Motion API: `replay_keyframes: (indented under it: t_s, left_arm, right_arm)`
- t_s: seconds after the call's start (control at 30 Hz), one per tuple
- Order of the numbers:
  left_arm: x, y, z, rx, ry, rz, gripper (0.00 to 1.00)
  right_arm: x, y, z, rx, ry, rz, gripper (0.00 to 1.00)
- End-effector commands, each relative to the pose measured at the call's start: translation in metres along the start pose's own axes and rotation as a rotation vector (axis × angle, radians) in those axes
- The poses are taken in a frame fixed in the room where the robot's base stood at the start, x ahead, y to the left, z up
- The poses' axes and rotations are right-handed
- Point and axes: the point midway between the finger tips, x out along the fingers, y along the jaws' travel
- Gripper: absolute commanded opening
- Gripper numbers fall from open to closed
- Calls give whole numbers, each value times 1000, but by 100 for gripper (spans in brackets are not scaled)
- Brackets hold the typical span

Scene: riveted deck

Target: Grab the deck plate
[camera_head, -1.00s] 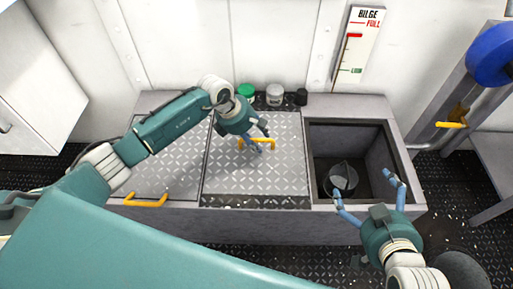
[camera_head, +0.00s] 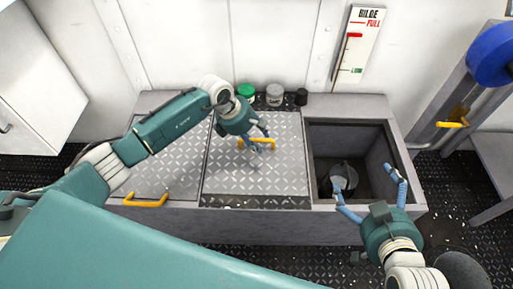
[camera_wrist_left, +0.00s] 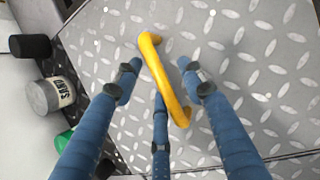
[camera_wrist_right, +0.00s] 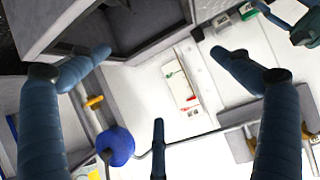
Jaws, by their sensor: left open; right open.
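The deck plate (camera_head: 228,175) is a grey diamond-tread panel in the middle of the raised bench, with a yellow handle (camera_head: 256,141) near its far side. My left gripper (camera_head: 262,143) is open at that handle. In the left wrist view the yellow handle (camera_wrist_left: 165,80) runs between the spread blue fingers, with the tread surface (camera_wrist_left: 230,40) below. I cannot tell whether the fingers touch it. My right gripper (camera_head: 370,182) is open and empty over the near edge of the open bilge well (camera_head: 375,145). A dark bucket (camera_head: 338,180) stands in the well.
A second tread plate (camera_head: 165,170) with a yellow handle (camera_head: 146,200) lies to the left. A green-lidded jar (camera_head: 246,92), a sand jar (camera_head: 275,95) and a small black jar (camera_head: 301,97) stand behind the plate. A bilge gauge (camera_head: 357,48) is on the wall.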

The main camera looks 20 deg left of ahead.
Motion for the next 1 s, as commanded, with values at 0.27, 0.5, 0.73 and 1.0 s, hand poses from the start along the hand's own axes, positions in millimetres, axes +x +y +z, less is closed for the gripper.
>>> replay_keyframes:
  t_s: [0.27, 0.5, 0.73, 1.0]
  left_arm:
    - [1, 0, 0, 0, 0, 0, 40]
    - [1, 0, -1, 0, 0, 0, 40]
    - [2, 0, -1, 0, 0, 0, 40]
    - [2, 0, -1, 0, 0, 0, 40]
  right_arm:
    - [1, 0, -4, 0, 17, -1, 100]
    - [1, 0, -8, 0, 32, -1, 100]
    - [2, 0, -12, -1, 48, -1, 100]
    - [2, -1, -13, -1, 52, -1, 100]
